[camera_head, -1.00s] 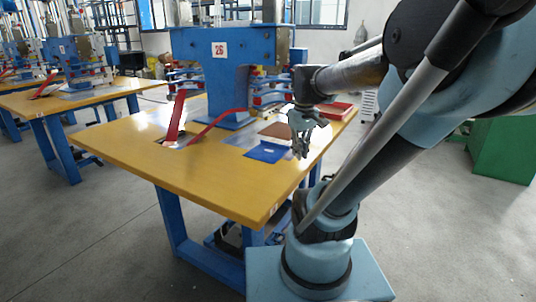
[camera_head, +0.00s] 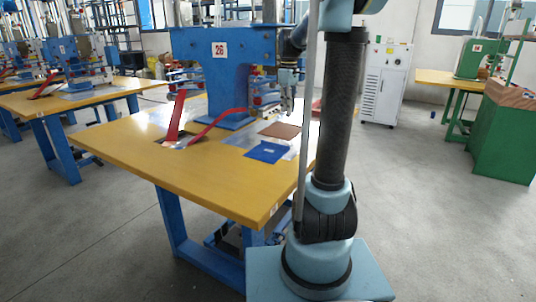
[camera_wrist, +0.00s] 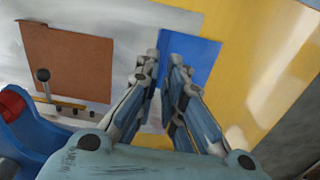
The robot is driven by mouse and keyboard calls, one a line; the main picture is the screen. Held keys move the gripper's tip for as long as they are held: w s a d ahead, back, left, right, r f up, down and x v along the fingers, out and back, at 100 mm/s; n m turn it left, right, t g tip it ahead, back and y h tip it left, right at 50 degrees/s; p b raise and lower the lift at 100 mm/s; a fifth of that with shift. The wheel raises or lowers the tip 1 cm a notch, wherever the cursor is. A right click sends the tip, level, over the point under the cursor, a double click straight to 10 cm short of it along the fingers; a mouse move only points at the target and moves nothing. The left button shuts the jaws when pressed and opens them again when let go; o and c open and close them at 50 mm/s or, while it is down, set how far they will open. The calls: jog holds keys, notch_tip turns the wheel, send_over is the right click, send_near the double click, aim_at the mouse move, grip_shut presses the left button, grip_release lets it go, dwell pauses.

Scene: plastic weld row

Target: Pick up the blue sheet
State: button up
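The blue sheet (camera_head: 267,152) lies flat on the yellow table (camera_head: 160,158), near its right side. It also shows in the wrist view (camera_wrist: 197,55), partly behind my gripper's fingers. My gripper (camera_wrist: 164,68) is above the table with its two fingers apart and nothing between them. In the head view my gripper (camera_head: 289,100) is small, by the machine's right side and beyond the sheet, partly hidden by my arm.
A brown sheet (camera_head: 280,130) lies just beyond the blue one, on a pale sheet (camera_wrist: 125,40). The blue welding machine (camera_head: 228,60), with red straps (camera_head: 217,125), stands behind on the table. The table's front left is clear.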

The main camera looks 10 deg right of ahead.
jog(key=f, duration=1.2)
jog(key=shift+w, duration=0.35)
jog(key=shift+s+f, duration=0.15)
jog(key=shift+f, duration=2.55)
grip_shut()
jog(key=shift+r, duration=0.15)
